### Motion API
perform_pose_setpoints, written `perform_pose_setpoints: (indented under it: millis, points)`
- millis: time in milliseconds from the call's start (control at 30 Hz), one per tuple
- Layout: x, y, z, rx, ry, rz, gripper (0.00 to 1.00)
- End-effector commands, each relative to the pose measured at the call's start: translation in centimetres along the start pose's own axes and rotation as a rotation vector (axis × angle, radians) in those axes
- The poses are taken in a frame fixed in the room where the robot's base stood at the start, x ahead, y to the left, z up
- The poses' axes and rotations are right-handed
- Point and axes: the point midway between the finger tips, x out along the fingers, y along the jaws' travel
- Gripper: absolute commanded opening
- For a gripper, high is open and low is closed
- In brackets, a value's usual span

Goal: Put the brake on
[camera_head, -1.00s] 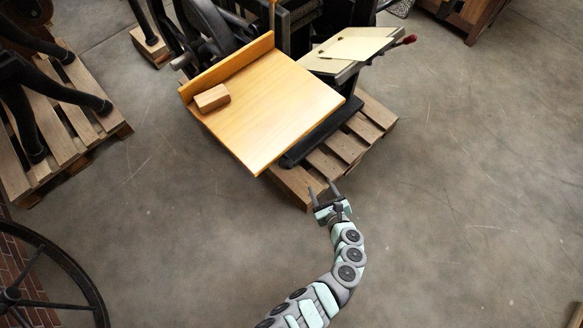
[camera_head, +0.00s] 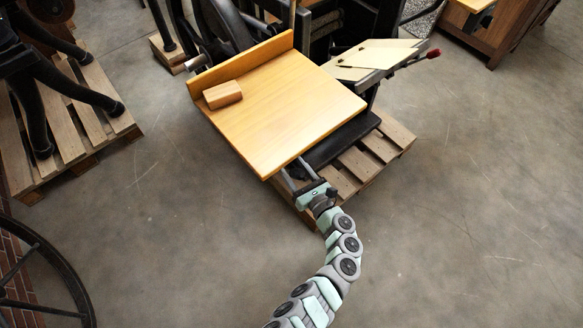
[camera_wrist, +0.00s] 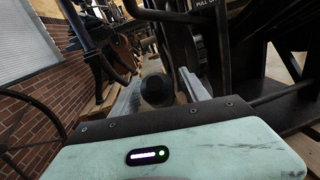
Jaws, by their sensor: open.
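The hand press (camera_head: 340,20) stands on a wooden pallet, with a slanted wooden board (camera_head: 285,105) on its near side. My gripper (camera_head: 297,178) is at the board's near corner, low by the pallet, and its fingertips are partly hidden under the board. In the wrist view, the open jaws (camera_wrist: 160,85) point ahead, with a dark round knob (camera_wrist: 157,90) between or just beyond the fingers. I cannot tell whether they touch it, or whether it is the brake's handle. A dark part at the top bears lettering that seems to start with "PULL" (camera_wrist: 205,3).
A wooden block (camera_head: 223,95) lies on the board. A red-tipped handle (camera_head: 432,54) sticks out on the right. Another pallet (camera_head: 75,125) with a black-legged machine stands left, and a spoked wheel (camera_head: 45,265) lower left. The floor to the right is clear.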

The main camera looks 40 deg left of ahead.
Motion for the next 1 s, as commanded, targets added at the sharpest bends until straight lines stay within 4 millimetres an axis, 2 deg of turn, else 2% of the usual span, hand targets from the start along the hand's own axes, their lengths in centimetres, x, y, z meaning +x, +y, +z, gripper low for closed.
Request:
perform_pose_setpoints:
  millis: [133, 433, 1000]
  points:
    - [1.02, 0.1, -0.1, 0.001, 0.0, 0.002, 0.53]
    - [1.15, 0.02, 0.0, 0.0, 0.001, -0.001, 0.52]
    - [1.13, 0.0, 0.02, -0.001, 0.0, -0.001, 0.06]
